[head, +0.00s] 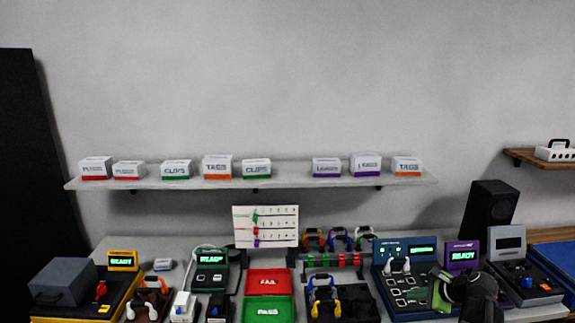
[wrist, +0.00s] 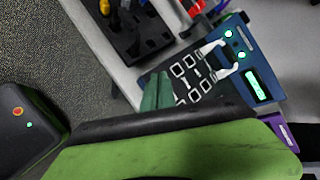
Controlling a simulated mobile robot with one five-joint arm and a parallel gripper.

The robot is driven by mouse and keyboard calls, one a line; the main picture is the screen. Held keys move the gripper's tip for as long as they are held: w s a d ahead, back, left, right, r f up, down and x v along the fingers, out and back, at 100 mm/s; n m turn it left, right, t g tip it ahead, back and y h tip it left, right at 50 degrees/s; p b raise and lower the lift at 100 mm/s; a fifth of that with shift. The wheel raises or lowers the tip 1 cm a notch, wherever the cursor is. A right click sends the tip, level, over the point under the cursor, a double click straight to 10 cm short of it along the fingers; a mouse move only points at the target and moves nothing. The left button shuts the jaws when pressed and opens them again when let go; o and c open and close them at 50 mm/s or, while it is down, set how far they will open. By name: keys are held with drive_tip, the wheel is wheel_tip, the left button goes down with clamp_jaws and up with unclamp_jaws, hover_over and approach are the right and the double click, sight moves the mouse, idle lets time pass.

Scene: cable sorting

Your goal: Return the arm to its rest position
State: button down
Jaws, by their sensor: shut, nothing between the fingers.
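My gripper (head: 441,290) shows in the head view at the lower right, green and dark, in front of the blue device (head: 379,279). My dark arm hides part of the bench beside it. I cannot tell the exact gap between gripper and device.
A purple-framed READY unit (head: 462,254), a grey-topped device (head: 508,242) and a black speaker (head: 489,208) stand near my arm. Red (head: 268,282) and green (head: 267,309) trays sit mid-bench. A shelf (head: 225,183) of labelled boxes runs above. The wall above the shelf is clear.

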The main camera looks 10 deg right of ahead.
drive_tip(key=w+a+f+n+g, duration=0.1)
drive_tip(key=a+n+g, duration=0.15)
drive_tip(key=a, duration=0.75)
drive_tip(key=a+f+n+g+y, duration=0.15)
drive_tip(key=a+n, duration=0.25)
drive_tip(key=a, duration=0.6)
drive_tip(key=w+a+f+n+g+h, duration=0.1)
drive_tip(key=a+f+n, duration=0.15)
drive_tip(key=a, duration=0.65)
drive_tip(key=s+a+f+n+g+h, duration=0.1)
drive_tip(key=s+a+n+g+h, duration=0.1)
drive_tip(key=s+a+n, duration=0.5)
drive_tip(key=s+d+n, duration=0.1)
drive_tip(key=n, duration=0.1)
drive_tip(key=d+n+h, duration=0.1)
drive_tip(key=d+n, duration=0.1)
drive_tip(key=s+d+f+n+g+h, duration=0.1)
drive_tip(key=n, duration=0.1)
drive_tip(key=shift+s+d, duration=0.3)
